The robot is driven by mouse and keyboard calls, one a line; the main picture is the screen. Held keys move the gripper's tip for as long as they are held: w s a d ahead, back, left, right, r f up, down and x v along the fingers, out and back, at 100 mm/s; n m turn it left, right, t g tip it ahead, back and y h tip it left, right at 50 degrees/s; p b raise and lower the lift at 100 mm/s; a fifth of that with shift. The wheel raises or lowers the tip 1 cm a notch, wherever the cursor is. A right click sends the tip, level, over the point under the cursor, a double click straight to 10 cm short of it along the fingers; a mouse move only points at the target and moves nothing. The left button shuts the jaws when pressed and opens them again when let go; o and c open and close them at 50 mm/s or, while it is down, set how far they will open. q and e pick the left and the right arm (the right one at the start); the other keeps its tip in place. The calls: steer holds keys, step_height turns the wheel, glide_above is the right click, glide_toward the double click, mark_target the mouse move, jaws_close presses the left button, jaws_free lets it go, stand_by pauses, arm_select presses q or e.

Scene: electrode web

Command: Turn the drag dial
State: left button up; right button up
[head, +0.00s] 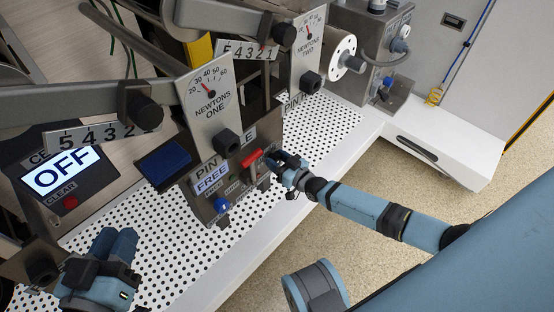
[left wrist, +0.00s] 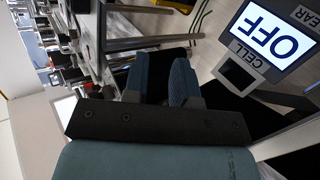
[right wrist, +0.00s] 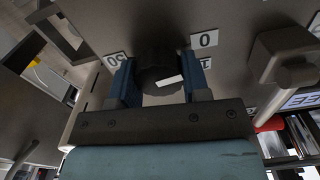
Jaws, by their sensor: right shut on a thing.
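The drag dial (right wrist: 160,70) is a dark round knob with a white pointer mark, seen in the right wrist view on a grey panel with small white number labels around it. My right gripper (right wrist: 160,88) is shut on the dial, one blue finger on each side. In the head view my right gripper (head: 279,163) is at the lower right of the PIN FREE unit (head: 223,172), and hides the dial there. My left gripper (head: 116,243) is over the left of the perforated bench, empty, with a narrow gap between its fingers in the left wrist view (left wrist: 160,82).
A screen reading OFF (head: 61,172) with a red CLEAR button (head: 70,202) stands at left. A red lever (head: 252,158) and a blue knob (head: 221,205) sit close to my right gripper. The perforated bench (head: 165,248) is clear in front.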

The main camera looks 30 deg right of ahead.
steer(key=m, duration=0.9)
steer(key=shift+d+f, duration=0.1)
steer(key=shift+m, duration=1.1)
steer(key=shift+f+m+b, duration=0.1)
steer(key=shift+m+b, duration=0.4)
steer(key=shift+m, duration=1.4)
arm_select(q)
steer(key=shift+w+a+r+m+t, duration=0.2)
steer(key=shift+w+m+t, duration=0.1)
steer(key=shift+w+m, duration=0.15)
arm_select(e)
steer(key=shift+m, duration=0.3)
arm_select(q)
steer(key=shift+w+b, duration=0.1)
steer(key=shift+b, duration=0.2)
